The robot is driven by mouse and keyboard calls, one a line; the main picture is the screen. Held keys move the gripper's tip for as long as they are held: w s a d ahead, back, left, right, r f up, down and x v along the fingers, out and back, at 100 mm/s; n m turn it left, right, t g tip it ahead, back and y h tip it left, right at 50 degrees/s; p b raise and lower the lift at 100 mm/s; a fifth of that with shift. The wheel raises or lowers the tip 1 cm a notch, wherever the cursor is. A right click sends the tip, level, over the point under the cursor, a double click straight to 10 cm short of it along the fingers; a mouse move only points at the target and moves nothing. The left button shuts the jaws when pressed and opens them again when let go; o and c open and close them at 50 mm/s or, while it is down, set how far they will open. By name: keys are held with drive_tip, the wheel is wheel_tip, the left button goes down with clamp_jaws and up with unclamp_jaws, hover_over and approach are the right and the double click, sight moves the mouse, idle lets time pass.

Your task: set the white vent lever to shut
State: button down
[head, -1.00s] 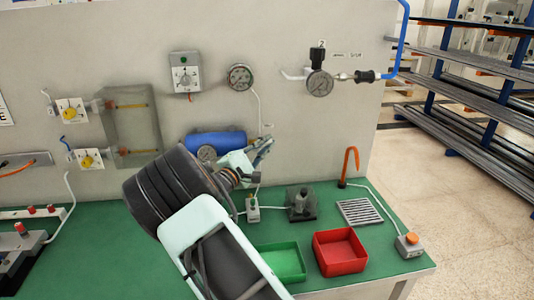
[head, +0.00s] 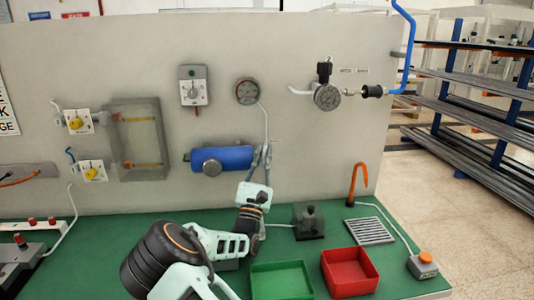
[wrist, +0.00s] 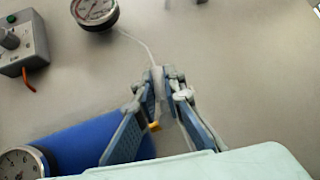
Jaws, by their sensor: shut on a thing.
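The white vent lever (wrist: 158,82) shows as a narrow pale piece between my fingertips in the wrist view. My gripper (wrist: 161,92) is shut on it, with one finger on each side. In the head view my gripper (head: 262,156) points up at the wall panel, just right of the blue cylinder (head: 225,158). The fingers hide most of the lever there, and its exact angle cannot be told. A small brass-coloured part (wrist: 154,126) shows between the fingers, lower down.
Round gauges (head: 247,91) and a grey switch box (head: 193,86) are on the panel above. A green tray (head: 281,281), a red tray (head: 349,270) and a black block (head: 308,221) are on the green bench. The panel around my gripper is mostly bare.

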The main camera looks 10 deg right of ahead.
drive_tip(key=shift+a+n+t+y+p, duration=0.25)
drive_tip(key=shift+n+t+y, duration=0.2)
drive_tip(key=shift+n+y, duration=0.7)
drive_tip(key=shift+a+n+t+y+p, duration=0.15)
drive_tip(key=shift+n+t+y, duration=0.3)
drive_tip(key=shift+n+y, duration=0.7)
drive_tip(key=shift+n, duration=0.6)
drive_tip(key=c, duration=2)
unclamp_jaws()
wheel_tip(320, 180, up, 10)
drive_tip(key=shift+r, duration=0.1)
